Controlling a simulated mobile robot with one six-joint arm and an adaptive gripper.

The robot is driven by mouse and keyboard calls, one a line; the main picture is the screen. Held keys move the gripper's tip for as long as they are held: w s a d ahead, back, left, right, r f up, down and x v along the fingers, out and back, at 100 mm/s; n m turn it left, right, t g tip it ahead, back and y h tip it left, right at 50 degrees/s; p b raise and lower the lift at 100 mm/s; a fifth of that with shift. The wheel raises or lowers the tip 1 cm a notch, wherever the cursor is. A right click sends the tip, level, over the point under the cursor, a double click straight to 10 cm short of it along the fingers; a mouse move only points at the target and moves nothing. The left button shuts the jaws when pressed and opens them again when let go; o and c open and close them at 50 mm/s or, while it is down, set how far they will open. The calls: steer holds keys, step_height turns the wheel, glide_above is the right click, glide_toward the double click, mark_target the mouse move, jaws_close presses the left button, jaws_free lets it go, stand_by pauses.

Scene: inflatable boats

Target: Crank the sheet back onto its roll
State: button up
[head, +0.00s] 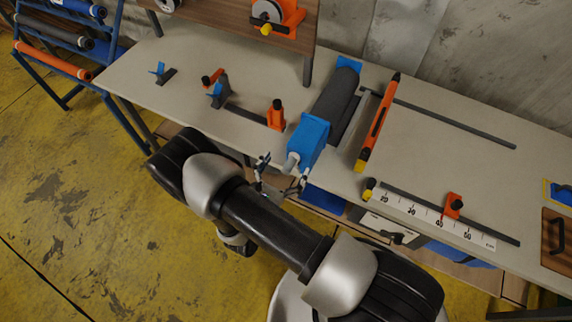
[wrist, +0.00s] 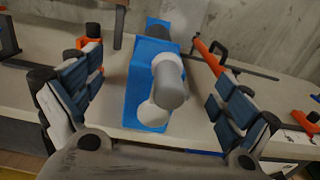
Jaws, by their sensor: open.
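The dark grey roll (head: 336,95) lies across the bench, held in blue end brackets. The near blue bracket (head: 309,138) carries a pale grey crank (head: 291,163) at the bench's front edge. In the wrist view the crank handle (wrist: 170,88) points towards me, in front of the blue bracket (wrist: 142,75). My gripper (head: 281,178) is open in front of the crank. In the wrist view its fingers (wrist: 158,100) stand to either side of the handle, apart from it. No loose sheet can be made out on the bench beside the roll.
A ruler strip (head: 430,215) with an orange clamp (head: 452,205) is at the front right. Orange and blue fixtures (head: 276,115) stand left. A rack of rolls (head: 55,70) is far left.

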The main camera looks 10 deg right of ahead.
steer(key=v, duration=0.9)
steer(key=shift+b, duration=0.35)
steer(key=s+d+r+m+g+b, duration=0.35)
steer(key=d+r+m+g, duration=0.75)
steer(key=r+m+g, duration=0.4)
steer(key=s+r+m+t+y+b, duration=0.3)
steer(key=s+r+m+t+y, duration=0.2)
steer(key=s+r+m+y, duration=0.4)
steer(key=shift+s+r+m+t+y, duration=0.35)
steer(key=shift+r+m+y, duration=0.65)
steer(key=shift+m, duration=1.2)
